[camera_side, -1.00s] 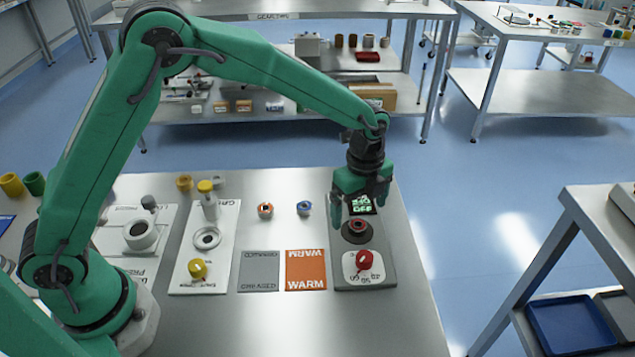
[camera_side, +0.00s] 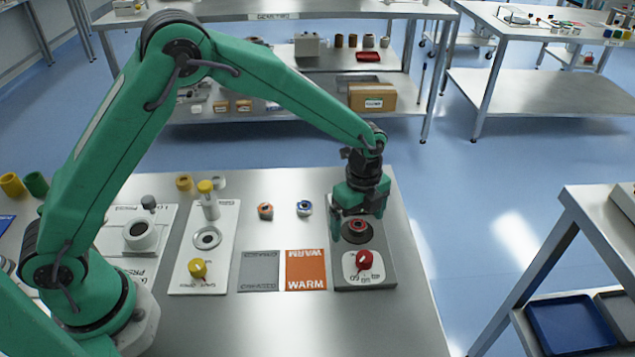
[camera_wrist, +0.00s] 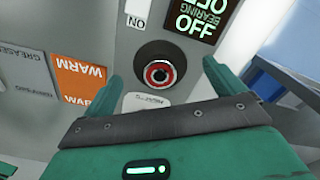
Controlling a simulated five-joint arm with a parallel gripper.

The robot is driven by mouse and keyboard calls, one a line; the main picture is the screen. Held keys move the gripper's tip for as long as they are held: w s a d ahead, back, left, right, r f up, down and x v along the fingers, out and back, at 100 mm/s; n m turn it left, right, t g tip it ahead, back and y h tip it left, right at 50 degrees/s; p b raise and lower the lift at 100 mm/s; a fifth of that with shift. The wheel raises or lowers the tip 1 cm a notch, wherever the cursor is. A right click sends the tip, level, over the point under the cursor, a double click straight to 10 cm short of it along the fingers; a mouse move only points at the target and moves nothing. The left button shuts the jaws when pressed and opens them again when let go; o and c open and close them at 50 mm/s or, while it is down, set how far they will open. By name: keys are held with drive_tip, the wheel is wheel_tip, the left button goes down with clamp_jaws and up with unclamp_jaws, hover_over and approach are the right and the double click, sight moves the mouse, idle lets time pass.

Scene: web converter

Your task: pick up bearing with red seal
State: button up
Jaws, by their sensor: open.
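The bearing with red seal (camera_side: 357,226) sits on the dark round cone of the grey heater unit (camera_side: 345,277). In the wrist view the bearing (camera_wrist: 158,74) shows as a red ring around a dark centre, between my finger tips. My gripper (camera_side: 358,218) is open and points down above the bearing, with a finger on either side. In the wrist view the open fingers of my gripper (camera_wrist: 168,84) reach toward the heater, with no contact on the bearing visible. In the side view the gripper partly hides the heater's back.
An orange-sealed bearing (camera_side: 265,211) and a blue-sealed bearing (camera_side: 304,208) lie on the steel table to the left. A red knob (camera_side: 364,260) stands at the heater's front. The orange WARM mat (camera_side: 306,270) and a grey mat (camera_side: 259,272) lie left of the heater.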

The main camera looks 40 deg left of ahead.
drive_tip(key=c, duration=1.8)
drive_tip(key=shift+c, duration=0.2)
drive_tip(key=shift+r, duration=0.1)
drive_tip(key=shift+r, duration=2.9)
